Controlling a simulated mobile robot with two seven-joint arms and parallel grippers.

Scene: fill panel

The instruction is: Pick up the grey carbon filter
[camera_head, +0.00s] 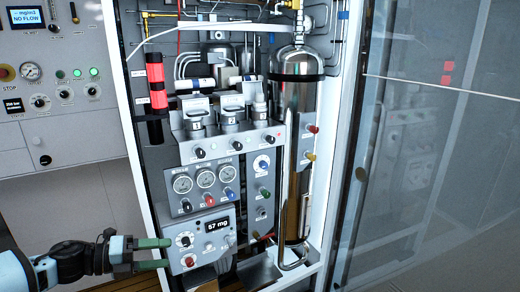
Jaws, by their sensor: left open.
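My left gripper (160,254) comes in at the lower left. Its two green fingers are apart and empty, just left of the lower instrument box with the "57 mg" display. No part is clearly marked as the grey carbon filter. Grey canisters with metal clamps, a left one (196,117) and a middle one (232,112), stand in a row on top of the valve block, well above and right of the gripper. A tall shiny metal cylinder (298,105) stands upright to their right. My right gripper is not in view.
A red and black cylinder (156,82) is upright at the cabinet's left side. Gauges and knobs cover the panel front (230,165). A glass door (440,190) is at the right. A control panel (60,90) is at the left. Thin tubes run above the canisters.

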